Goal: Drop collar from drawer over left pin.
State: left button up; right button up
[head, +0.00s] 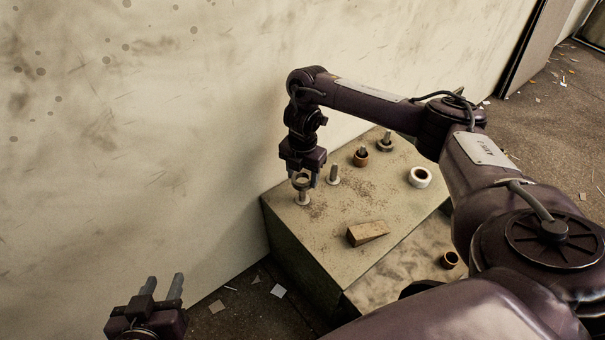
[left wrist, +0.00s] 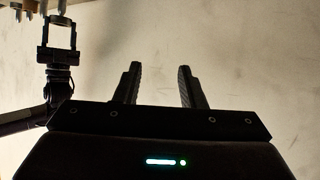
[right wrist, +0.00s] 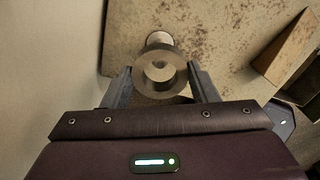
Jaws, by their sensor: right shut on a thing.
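My right gripper (head: 304,180) is shut on a grey-brown collar (right wrist: 160,85) and holds it over the left pin (head: 303,198) at the bench's far left corner. In the right wrist view the collar sits between the two fingers, its hole facing the camera. The left pin's pale base (right wrist: 158,38) shows just beyond it. I cannot tell whether the pin's tip is inside the hole. The open drawer (head: 400,275) at the bench front holds a small dark brown ring (head: 450,259). My left gripper (head: 160,288) is open and empty, away from the bench.
A bare second pin (head: 333,174) stands close to the right gripper. Farther along are a pin with a brown ring (head: 361,158) and one with a grey ring (head: 385,145). A white ring (head: 420,177) and a wooden wedge (head: 367,233) lie on the bench. The wall is close behind.

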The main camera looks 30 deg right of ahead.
aim_at(302, 199)
jog(key=shift+f, duration=0.6)
jog(key=shift+f+b, duration=0.55)
jog(key=shift+f, duration=0.1)
jog(key=shift+f+b, duration=0.3)
jog(key=shift+f, duration=0.2)
pick_arm(q)
jog(key=w+r+t+h, duration=0.3)
jog(key=r+t, duration=0.5)
jog(key=r, duration=0.8)
jog(key=shift+w, duration=0.15)
pick_arm(e)
jog(key=shift+f, duration=0.5)
pick_arm(q)
jog(key=shift+a+r, duration=0.1)
pick_arm(e)
jog(key=o, duration=1.2)
jog(key=shift+o, duration=0.2)
